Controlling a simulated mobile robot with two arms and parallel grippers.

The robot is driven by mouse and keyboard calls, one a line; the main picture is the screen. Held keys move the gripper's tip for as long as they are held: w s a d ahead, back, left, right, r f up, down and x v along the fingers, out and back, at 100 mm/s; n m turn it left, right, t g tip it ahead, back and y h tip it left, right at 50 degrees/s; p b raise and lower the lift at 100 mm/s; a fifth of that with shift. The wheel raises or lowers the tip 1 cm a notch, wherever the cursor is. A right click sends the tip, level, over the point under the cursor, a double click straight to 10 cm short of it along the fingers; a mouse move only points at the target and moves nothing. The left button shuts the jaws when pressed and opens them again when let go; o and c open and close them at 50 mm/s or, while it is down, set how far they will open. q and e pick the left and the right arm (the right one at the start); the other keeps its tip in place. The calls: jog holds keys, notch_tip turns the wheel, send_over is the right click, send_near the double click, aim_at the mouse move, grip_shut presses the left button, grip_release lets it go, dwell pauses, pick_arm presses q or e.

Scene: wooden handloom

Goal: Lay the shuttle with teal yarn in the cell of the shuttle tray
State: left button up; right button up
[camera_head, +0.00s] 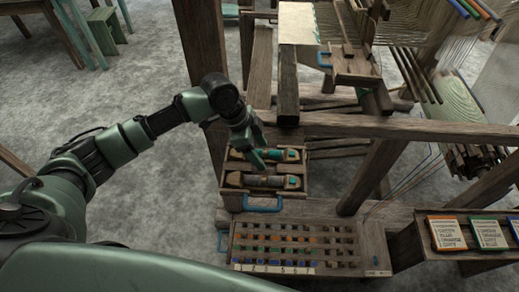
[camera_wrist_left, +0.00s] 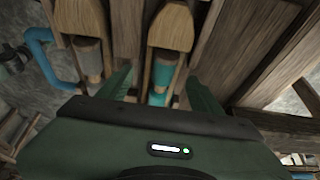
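The shuttle with teal yarn (camera_head: 272,155) appears to lie in the far cell of the wooden shuttle tray (camera_head: 238,203). A second shuttle with grey yarn (camera_head: 262,181) lies in the near cell. My left gripper (camera_head: 259,150) is low over the tray at the teal shuttle. In the left wrist view, its open fingers (camera_wrist_left: 160,90) stand on either side of the teal shuttle (camera_wrist_left: 167,70), with gaps between. The grey-yarn shuttle (camera_wrist_left: 88,58) lies outside the fingers, to the left. The gripper body hides the near end of both shuttles. My right gripper is not in view.
A blue handle (camera_head: 263,207) is on the tray's near side. A pegged board (camera_head: 300,245) stands in front. Loom beams (camera_head: 400,128) rise behind and to the right. Label cards (camera_head: 448,233) sit in a box at the right.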

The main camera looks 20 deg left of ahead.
pick_arm(q)
jog(key=b+v, duration=0.1)
jog(key=v, duration=0.7)
jog(key=shift+f, duration=0.1)
dwell(1.3)
